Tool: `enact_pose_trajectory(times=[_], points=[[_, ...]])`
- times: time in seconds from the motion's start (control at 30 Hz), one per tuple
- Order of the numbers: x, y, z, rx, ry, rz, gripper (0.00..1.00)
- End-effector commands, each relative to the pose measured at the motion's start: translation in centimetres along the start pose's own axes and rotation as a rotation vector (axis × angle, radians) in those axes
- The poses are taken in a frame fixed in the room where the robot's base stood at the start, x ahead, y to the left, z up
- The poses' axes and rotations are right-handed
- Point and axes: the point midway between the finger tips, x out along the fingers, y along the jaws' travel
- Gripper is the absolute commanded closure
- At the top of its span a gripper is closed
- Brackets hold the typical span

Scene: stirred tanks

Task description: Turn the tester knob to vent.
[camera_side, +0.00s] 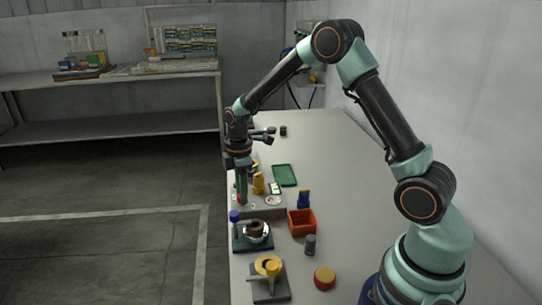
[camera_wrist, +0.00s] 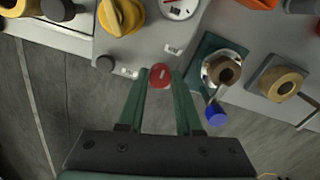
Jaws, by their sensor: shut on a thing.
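The tester is a low grey box (camera_side: 270,212) on the bench, with a round white gauge (camera_side: 272,200) and a yellow knob (camera_side: 258,183). In the wrist view the yellow knob (camera_wrist: 122,16) and the gauge (camera_wrist: 180,8) are at the top. A red knob (camera_wrist: 160,75) with a pale line on its top sits at the box's edge, between two small white labels (camera_wrist: 172,49) whose text I cannot read. My gripper (camera_wrist: 160,82) points down, its green fingers shut on the red knob. In the side view my gripper (camera_side: 241,196) partly hides this knob.
A dark green stand with a metal cup (camera_wrist: 222,70) and a blue-topped part (camera_wrist: 216,116) is close to my right finger. The bench's left edge is close.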

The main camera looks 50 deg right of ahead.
Motion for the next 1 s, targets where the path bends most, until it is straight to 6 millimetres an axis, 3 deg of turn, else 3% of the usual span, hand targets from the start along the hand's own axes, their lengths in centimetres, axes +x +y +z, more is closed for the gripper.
enact_pose_trajectory(times=[0.53,0.57,0.6,0.63,1.0], points=[[-0.23,0.04,-0.1,-0.024,0.001,0.002,1.0],[-0.24,0.04,-0.1,-0.024,0.001,0.002,0.55],[-0.23,0.04,-0.09,-0.024,0.001,0.002,0.4],[-0.21,0.04,-0.08,-0.024,0.001,0.002,0.36],[-0.46,0.04,-0.04,-0.022,0.001,0.002,0.36]])
